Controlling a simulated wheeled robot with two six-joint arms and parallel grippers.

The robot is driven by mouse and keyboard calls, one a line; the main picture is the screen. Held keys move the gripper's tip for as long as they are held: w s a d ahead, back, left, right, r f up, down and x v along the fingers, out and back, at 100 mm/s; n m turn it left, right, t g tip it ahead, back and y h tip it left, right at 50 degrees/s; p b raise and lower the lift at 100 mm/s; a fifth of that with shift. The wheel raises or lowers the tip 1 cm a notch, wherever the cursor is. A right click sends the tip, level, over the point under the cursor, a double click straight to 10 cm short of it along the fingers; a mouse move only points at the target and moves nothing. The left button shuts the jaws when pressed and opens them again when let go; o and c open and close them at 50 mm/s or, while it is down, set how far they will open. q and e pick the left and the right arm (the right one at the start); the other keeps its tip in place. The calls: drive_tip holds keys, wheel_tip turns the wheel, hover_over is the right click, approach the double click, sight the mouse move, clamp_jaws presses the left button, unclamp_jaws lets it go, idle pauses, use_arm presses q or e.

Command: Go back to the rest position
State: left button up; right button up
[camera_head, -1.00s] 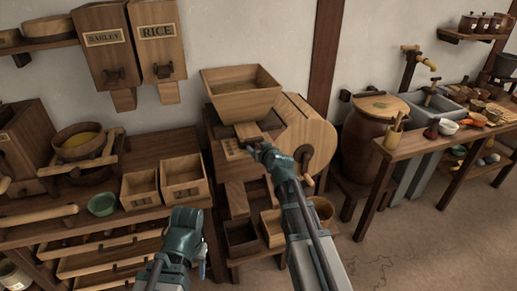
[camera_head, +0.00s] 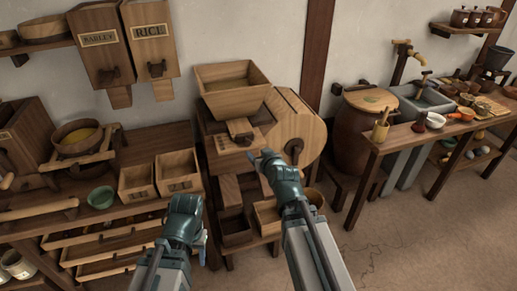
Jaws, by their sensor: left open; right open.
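My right arm hides part of the lower boxes and the mill's drum (camera_head: 297,133).
The left bench carries a green bowl (camera_head: 101,197) and a sieve on a rack (camera_head: 78,134). Labelled barley (camera_head: 101,45) and rice (camera_head: 150,40) bins hang above. A lidded barrel (camera_head: 355,145) and sink counter stand right. Floor (camera_head: 420,240) is clear at the lower right.

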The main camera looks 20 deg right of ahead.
idle(0.3)
drive_tip(key=s+a+f+n+g+y+p, duration=0.1)
drive_tip(key=s+a+f+g+p, duration=0.1)
drive_tip(key=s+a+f+g, duration=0.3)
drive_tip(key=s+a+f+n+g+y+p, duration=0.1)
drive_tip(key=s+a+n+g+p, duration=0.1)
drive_tip(key=s+a, duration=0.35)
drive_tip(key=s+a+g+h+p, duration=0.3)
drive_tip(key=s+g, duration=0.4)
drive_tip(key=s, duration=0.6)
drive_tip(key=shift+s+a+f+h, duration=0.2)
drive_tip(key=shift+a+h, duration=0.2)
drive_tip(key=shift+a, duration=0.05)
